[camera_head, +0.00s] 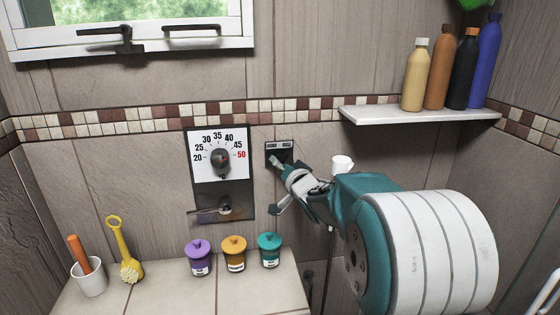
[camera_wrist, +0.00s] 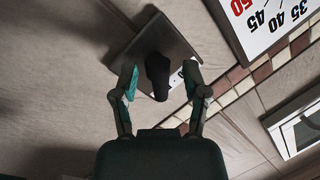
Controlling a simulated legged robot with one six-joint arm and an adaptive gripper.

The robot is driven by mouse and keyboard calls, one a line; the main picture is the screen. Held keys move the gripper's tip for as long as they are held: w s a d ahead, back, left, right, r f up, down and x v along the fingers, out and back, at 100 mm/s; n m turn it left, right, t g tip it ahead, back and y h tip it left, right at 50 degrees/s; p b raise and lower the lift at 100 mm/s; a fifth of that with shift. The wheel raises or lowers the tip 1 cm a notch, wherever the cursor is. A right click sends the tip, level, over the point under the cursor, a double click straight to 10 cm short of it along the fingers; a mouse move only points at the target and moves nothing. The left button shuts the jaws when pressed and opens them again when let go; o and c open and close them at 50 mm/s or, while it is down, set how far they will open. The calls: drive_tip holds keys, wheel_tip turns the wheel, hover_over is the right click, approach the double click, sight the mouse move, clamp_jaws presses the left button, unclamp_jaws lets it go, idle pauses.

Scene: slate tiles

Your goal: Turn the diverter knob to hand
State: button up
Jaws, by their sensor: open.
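The diverter plate (camera_head: 279,145) is a small dark plate with light labels along its top, on the tiled wall right of the temperature dial. My arm and gripper hide its lower part in the head view. In the wrist view the diverter plate (camera_wrist: 184,45) lies just ahead, with a black diverter knob (camera_wrist: 158,72) standing out from it. My gripper (camera_wrist: 160,80) is open, one finger on each side of the knob, with visible gaps in the picture. It also shows in the head view (camera_head: 278,184). The knob's label is partly covered by the right finger.
The temperature dial panel (camera_head: 217,158) with a lever (camera_head: 222,207) is left of my gripper. Three lidded jars (camera_head: 234,256), a brush (camera_head: 129,265) and a cup (camera_head: 90,278) stand on the ledge below. A shelf (camera_head: 415,116) with several bottles is at upper right.

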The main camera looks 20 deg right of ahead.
drive_tip(key=shift+w+a, duration=0.35)
drive_tip(key=shift+w, duration=0.3)
drive_tip(key=shift+d, duration=0.5)
clamp_jaws()
